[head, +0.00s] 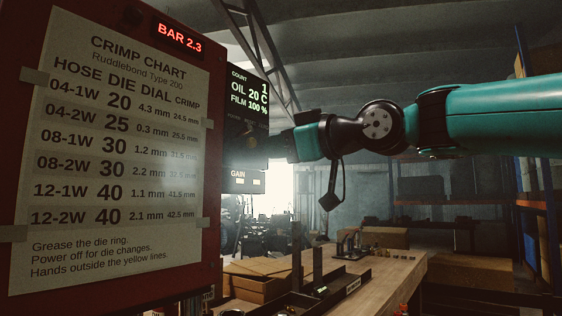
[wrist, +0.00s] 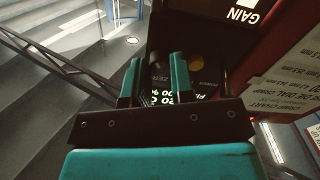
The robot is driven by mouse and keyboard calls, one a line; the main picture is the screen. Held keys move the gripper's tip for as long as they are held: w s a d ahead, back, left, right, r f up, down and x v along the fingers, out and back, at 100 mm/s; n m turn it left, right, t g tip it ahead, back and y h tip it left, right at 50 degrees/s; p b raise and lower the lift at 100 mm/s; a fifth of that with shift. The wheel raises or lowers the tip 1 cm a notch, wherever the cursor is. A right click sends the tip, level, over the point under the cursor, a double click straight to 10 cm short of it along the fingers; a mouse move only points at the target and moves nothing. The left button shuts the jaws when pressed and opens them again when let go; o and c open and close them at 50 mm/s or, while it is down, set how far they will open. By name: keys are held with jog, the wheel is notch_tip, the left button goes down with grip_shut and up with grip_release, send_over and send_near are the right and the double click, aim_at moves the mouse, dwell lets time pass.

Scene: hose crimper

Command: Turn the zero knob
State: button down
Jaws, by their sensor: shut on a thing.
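The dark control panel (head: 246,120) stands on the right side of the red cabinet in the head view. My teal gripper (head: 289,145) reaches it from the right, its tips at the panel's right edge. In the wrist view the picture of the panel is upside down, and my gripper's two teal fingers (wrist: 157,62) stand either side of a dark spot by the ZERO label (wrist: 160,78). My gripper is shut on the zero knob. The knob itself is too dark to make out, so its angle cannot be told.
A GAIN box (head: 243,181) sits below the panel. A red BAR 2.3 readout (head: 178,36) tops the crimp chart (head: 115,150). A wooden bench (head: 385,275) with parts lies below my arm.

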jog(key=shift+n+b, duration=1.05)
jog(key=shift+n, duration=0.55)
jog(key=c, duration=1)
grip_release()
jog(key=shift+o, duration=0.2)
jog(key=shift+d, duration=0.15)
jog(key=b+v, duration=0.3)
jog(key=v, duration=1.4)
jog(key=shift+s+d, duration=0.1)
